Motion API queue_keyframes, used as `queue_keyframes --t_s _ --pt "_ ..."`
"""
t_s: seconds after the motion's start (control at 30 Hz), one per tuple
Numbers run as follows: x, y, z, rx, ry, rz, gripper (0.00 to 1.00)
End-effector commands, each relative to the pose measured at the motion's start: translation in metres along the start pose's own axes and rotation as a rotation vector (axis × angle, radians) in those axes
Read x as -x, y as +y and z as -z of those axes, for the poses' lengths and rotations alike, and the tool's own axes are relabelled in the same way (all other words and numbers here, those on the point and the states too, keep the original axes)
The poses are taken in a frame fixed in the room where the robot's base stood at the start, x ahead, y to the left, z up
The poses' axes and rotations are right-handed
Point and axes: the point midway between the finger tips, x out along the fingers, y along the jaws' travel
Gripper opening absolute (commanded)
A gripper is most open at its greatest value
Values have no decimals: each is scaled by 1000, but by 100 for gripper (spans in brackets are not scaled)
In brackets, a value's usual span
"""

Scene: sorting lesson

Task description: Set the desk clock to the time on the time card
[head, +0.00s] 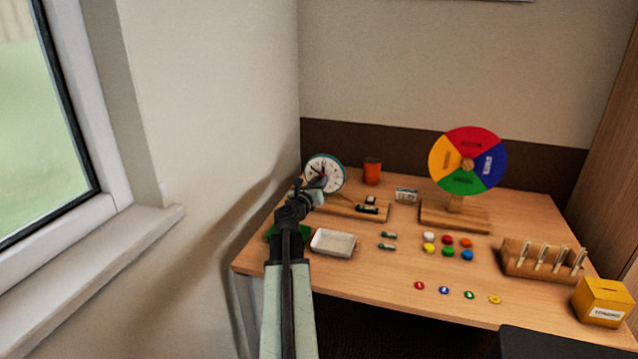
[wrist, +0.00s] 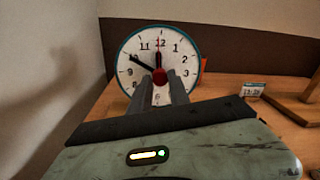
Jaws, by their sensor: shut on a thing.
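The desk clock (head: 335,164) stands at the back left of the table, with a white face and blue rim. In the wrist view the clock (wrist: 186,62) faces me. A black hand (wrist: 142,64) points near 10 and a reddish hand (wrist: 159,52) points near 12. My gripper (wrist: 161,78) is shut on the red knob (wrist: 159,76) at the clock's centre; its fingers hide the lower face. In the head view my gripper (head: 322,184) covers part of the clock. The time card (head: 406,195) stands to the right; it also shows in the wrist view (wrist: 253,90), its digits too small to read surely.
A white tray (head: 334,243), several coloured buttons (head: 447,251), a slotted rack (head: 541,259) and a yellow box (head: 602,302) are nearer. The wall is close on the left.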

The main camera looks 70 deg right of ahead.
Motion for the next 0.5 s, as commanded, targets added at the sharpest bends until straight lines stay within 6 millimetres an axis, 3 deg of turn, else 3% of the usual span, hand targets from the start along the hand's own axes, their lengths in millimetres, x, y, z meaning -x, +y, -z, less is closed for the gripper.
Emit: queue_keyframes --t_s 0.5 --pt "3 0 1 44 -3 0 0"
